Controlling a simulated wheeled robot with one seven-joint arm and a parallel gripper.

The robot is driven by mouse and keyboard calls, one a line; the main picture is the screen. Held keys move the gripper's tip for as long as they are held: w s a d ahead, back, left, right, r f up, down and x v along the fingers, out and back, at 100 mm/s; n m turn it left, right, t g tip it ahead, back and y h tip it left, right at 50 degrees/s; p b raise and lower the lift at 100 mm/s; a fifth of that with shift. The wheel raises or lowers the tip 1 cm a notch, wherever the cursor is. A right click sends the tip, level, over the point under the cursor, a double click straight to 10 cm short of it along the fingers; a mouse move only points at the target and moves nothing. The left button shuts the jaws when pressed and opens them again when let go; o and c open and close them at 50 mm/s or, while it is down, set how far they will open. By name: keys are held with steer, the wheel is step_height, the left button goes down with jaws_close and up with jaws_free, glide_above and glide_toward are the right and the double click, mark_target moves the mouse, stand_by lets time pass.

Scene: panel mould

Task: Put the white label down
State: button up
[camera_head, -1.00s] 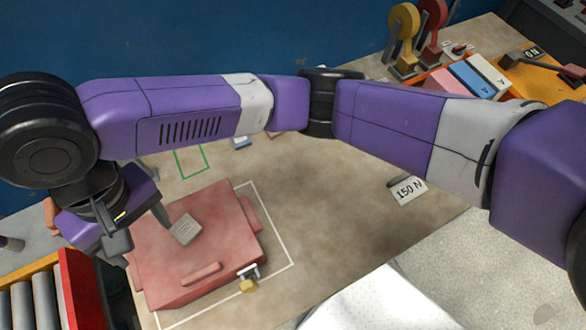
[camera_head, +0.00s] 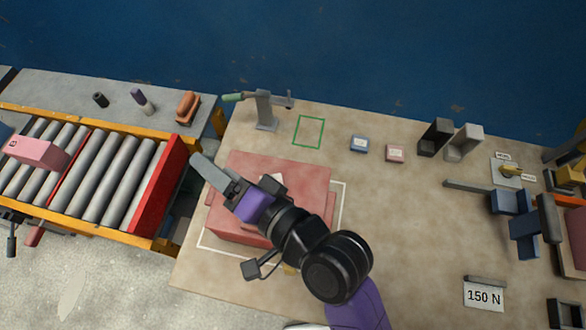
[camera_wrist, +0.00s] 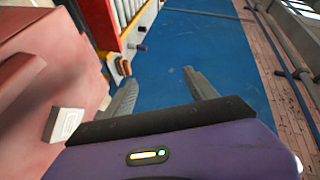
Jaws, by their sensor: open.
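The white label (camera_wrist: 65,124) sits against the face of the red panel mould (camera_wrist: 40,75), at the lower left in the wrist view. In the head view a pale patch of the label (camera_head: 275,181) shows on top of the red mould (camera_head: 305,174), partly hidden by my wrist. My gripper (camera_head: 214,178) is above the mould's left part in the head view. Its fingers (camera_wrist: 163,90) are apart and empty in the wrist view. The label is outside the fingers, to their left.
A roller conveyor (camera_head: 172,190) with a red end stands left of the table. A "150 N" card (camera_head: 484,294) is front right. The table's middle right is bare.

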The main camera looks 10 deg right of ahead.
steer(key=s+d+f+h, duration=0.1)
steer(key=s+d, duration=0.1)
steer(key=d, duration=0.1)
steer(key=s+d+f+t+h, duration=0.1)
steer(key=d+f+h, duration=0.1)
steer(key=d, duration=0.2)
steer(key=s+d+f+m+t+h, duration=0.1)
steer(key=s+d+f+h, duration=0.1)
steer(key=d, duration=0.1)
steer(key=shift+s+d+f, duration=0.25)
steer(key=shift+s+d, duration=0.1)
steer(key=shift+d, duration=0.05)
steer(key=s+d+r+n+t+h, duration=0.1)
steer(key=s+d+n+h, duration=0.4)
steer(key=s+d, duration=1.2)
steer(key=shift+s+d+r+n+h, duration=0.15)
steer(key=shift+d+r+n+h, duration=0.15)
steer(key=shift+d+r+n, duration=0.35)
steer(key=shift+a, duration=0.15)
steer(key=shift+f+b, duration=0.85)
steer(key=shift+b, duration=0.05)
